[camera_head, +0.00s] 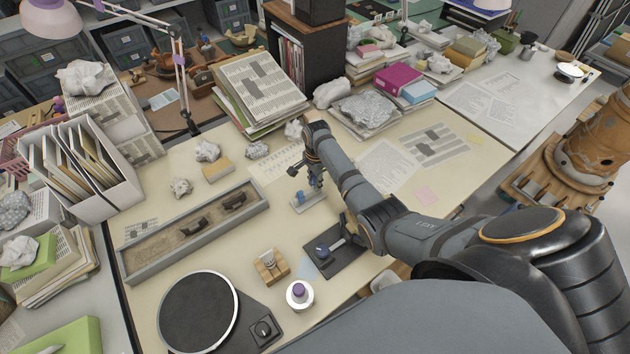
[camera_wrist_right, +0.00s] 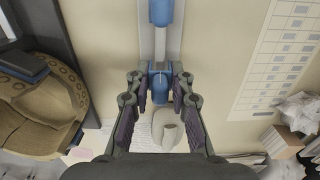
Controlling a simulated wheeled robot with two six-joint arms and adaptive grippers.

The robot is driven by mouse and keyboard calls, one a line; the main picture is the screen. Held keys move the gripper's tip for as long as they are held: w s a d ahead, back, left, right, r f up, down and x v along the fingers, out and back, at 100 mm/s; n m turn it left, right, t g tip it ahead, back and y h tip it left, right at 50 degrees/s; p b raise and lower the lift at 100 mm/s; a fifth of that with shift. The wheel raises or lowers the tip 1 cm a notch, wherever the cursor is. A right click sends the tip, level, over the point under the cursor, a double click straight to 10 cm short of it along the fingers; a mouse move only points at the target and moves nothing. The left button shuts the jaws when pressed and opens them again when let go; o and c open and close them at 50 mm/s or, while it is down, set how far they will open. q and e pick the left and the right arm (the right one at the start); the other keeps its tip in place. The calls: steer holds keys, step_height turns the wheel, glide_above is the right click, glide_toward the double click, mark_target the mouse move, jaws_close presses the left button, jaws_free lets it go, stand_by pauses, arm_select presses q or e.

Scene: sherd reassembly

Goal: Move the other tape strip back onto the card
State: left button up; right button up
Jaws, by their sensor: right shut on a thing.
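The card (camera_head: 312,202) is a small pale strip lying flat on the table below my right gripper (camera_head: 317,187). It also shows in the wrist view (camera_wrist_right: 146,45), running up from between the fingers. One blue tape strip (camera_wrist_right: 161,12) lies on the card at the top of the wrist view. My right gripper (camera_wrist_right: 160,92) is shut on the other blue tape strip (camera_wrist_right: 160,76), at the near end of the card. I cannot tell whether that strip touches the card. My left gripper is not in view.
A long grey sand tray (camera_head: 195,232) with dark sherds lies to the left. A round dark turntable (camera_head: 198,312), a wooden block (camera_head: 271,267), a white jar with a purple top (camera_head: 299,294) and a dark stand (camera_head: 335,258) are in front. Crumpled paper (camera_head: 207,151) lies behind.

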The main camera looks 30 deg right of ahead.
steer(key=shift+f, duration=0.2)
steer(key=shift+f, duration=0.35)
steer(key=shift+f, duration=0.2)
stand_by(0.4)
steer(key=shift+f+b, duration=0.4)
steer(key=shift+f, duration=0.25)
stand_by(1.0)
stand_by(0.5)
steer(key=o, duration=0.8)
